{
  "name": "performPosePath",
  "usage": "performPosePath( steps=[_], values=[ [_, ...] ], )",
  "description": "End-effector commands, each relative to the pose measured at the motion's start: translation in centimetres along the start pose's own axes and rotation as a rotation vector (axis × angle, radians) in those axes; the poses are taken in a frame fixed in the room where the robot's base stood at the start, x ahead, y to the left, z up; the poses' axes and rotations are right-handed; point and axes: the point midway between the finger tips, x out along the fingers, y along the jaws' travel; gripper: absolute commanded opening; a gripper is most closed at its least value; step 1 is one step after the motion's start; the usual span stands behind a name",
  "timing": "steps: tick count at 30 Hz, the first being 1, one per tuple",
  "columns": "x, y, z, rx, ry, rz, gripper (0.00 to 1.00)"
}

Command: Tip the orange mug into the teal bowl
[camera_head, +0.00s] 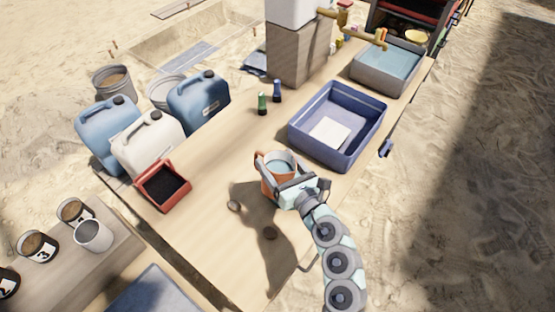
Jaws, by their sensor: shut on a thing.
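An orange mug (266,182) is held upright or nearly so in my gripper (285,186), over the wooden table's near part. My gripper is shut on the mug from its right side. The mug's handle points to the left, and its inside looks pale blue; I cannot tell whether that is liquid. I cannot make out a teal bowl in this view.
A blue crate (375,116) with a white sheet inside stands right of the mug. A basin (366,73) of water sits farther back. A red tray (178,199) and several jerrycans (150,145) line the left side.

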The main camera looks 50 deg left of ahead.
Motion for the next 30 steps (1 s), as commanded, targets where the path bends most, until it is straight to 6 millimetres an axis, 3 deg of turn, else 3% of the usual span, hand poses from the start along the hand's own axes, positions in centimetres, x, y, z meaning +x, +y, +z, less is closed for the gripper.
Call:
performPosePath(
  steps=[30],
  values=[
    [0.03, -0.04, -0.57, 0.069, 0.028, 0.001, 0.04]
  ],
)
